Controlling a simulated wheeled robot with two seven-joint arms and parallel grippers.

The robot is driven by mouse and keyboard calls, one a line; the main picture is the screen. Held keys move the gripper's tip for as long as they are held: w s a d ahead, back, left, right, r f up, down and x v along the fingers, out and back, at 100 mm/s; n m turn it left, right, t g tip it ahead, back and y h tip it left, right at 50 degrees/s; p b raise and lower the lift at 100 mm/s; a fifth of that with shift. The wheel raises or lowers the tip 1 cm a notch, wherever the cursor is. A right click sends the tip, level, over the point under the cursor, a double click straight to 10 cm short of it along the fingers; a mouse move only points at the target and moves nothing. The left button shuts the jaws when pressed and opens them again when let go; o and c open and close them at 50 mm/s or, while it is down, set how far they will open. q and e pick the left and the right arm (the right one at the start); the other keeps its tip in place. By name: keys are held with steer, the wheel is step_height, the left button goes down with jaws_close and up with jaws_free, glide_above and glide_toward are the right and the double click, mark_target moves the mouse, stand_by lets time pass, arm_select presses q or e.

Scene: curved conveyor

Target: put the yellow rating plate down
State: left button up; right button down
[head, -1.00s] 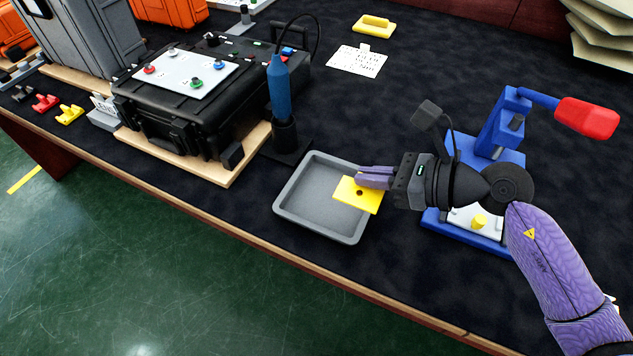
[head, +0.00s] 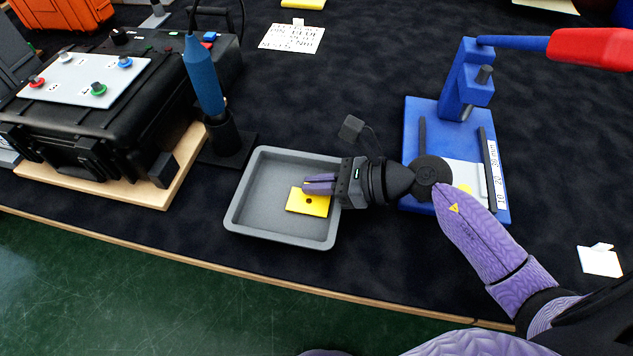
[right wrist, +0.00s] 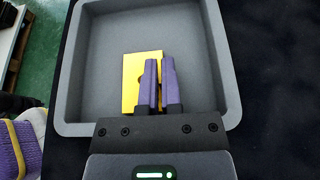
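The yellow rating plate (head: 306,208) is a small flat rectangle with a dark hole. It is within the outline of the grey tray (head: 262,228) in the head view, toward the tray's right side. I cannot tell whether it touches the tray floor. My right gripper (head: 306,187) reaches in over the tray's right rim, its purple fingers close together on the plate's edge. In the right wrist view the plate (right wrist: 132,82) sticks out to the left of the fingers (right wrist: 160,62), which hide part of it. My left gripper is not in view.
A blue press (head: 412,120) with a red handle (head: 590,48) stands right of the tray, close to my right arm. A blue tool in a black holder (head: 226,138) and a black case (head: 140,112) are left. The table's front edge (head: 150,248) runs below the tray.

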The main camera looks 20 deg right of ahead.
steer(key=shift+f, duration=0.2)
steer(key=c, duration=0.8)
jaws_free()
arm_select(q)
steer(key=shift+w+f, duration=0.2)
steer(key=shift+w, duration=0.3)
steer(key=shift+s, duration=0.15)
arm_select(e)
steer(key=shift+r, duration=0.1)
steer(key=shift+r, duration=0.25)
steer(key=p+v, duration=0.3)
steer(key=v, duration=0.8)
steer(key=shift+s+d, duration=0.15)
steer(key=shift+d, duration=0.1)
steer(key=shift+s+d+r, duration=0.1)
steer(key=shift+d, duration=0.05)
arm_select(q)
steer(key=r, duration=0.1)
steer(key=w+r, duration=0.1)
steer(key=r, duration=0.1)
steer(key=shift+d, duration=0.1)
